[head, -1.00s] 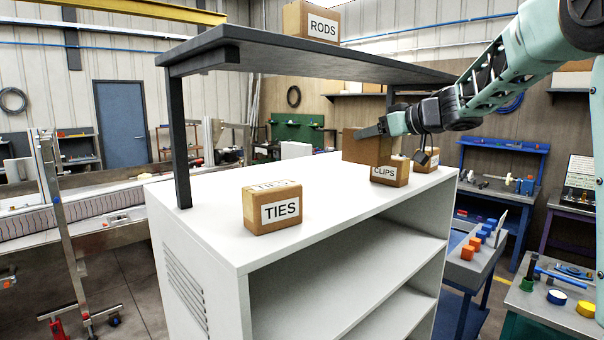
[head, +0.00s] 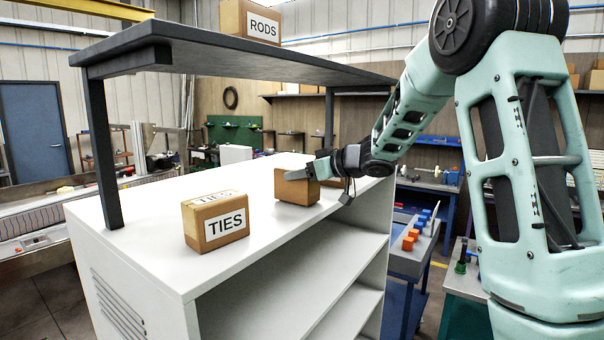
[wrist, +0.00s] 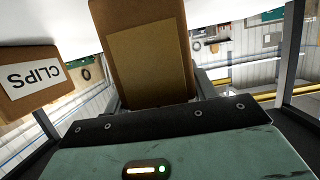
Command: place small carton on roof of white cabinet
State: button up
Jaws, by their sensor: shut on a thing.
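The small carton (head: 297,188) is plain brown with no label showing. My gripper (head: 308,174) is shut on it, at the far right part of the white cabinet (head: 150,240). The carton is low over the cabinet's white roof; I cannot tell whether it touches it. In the wrist view the carton (wrist: 148,60) fills the upper middle, in front of the gripper body. A brown box labelled CLIPS (wrist: 32,80) stands beside it at the left there, upside down in that picture.
A brown TIES box (head: 215,220) stands on the roof nearer to me. A dark shelf (head: 240,65) on posts spans above the roof and carries a RODS box (head: 250,22). Bare roof lies between the TIES box and the carton.

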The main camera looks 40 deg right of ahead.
jog(key=shift+f, duration=0.1)
jog(key=shift+f, duration=0.15)
jog(key=o, duration=1.3)
jog(key=b+v, duration=0.3)
jog(key=v, duration=0.9)
jog(key=shift+s, duration=0.1)
